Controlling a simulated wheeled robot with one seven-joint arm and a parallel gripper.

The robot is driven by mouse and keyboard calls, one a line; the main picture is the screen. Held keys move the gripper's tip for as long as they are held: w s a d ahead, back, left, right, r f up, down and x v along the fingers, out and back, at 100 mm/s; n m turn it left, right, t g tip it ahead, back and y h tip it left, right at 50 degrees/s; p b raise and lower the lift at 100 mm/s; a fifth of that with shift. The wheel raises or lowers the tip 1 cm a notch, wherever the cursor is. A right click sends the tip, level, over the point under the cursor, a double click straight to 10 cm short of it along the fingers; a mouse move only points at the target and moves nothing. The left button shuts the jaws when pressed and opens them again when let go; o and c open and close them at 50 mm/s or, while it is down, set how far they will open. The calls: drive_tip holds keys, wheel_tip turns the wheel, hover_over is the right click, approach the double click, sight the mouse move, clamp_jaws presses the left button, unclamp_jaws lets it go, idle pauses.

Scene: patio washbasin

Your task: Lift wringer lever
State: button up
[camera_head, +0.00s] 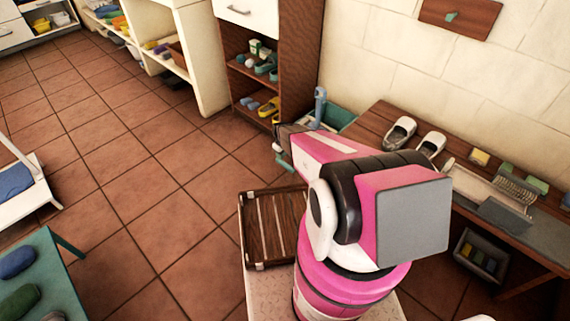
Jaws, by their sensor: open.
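A blue upright lever-like part (320,104) stands at the left end of the wooden washbasin bench, beside a green basin (338,116). It seems to be the wringer lever, but the wringer itself is mostly hidden behind my pink and white arm. My gripper (284,155) is at the far end of my arm, small and partly hidden, to the left of and lower in the picture than the blue part. It looks open, with nothing seen between its fingers. I cannot tell whether it touches anything.
The wooden bench (372,124) runs along the tiled wall, with white shoes (399,132), brushes and a grey sink area. A shoe cabinet (292,40) stands behind. A slatted wooden tray (272,228) lies in front. The tiled floor on the left is mostly free.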

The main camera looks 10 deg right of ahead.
sight(284, 163)
drive_tip(key=f, duration=0.9)
drive_tip(key=shift+w+d+f, duration=0.25)
drive_tip(key=shift+d+f, duration=0.05)
drive_tip(key=shift+d, duration=0.05)
clamp_jaws()
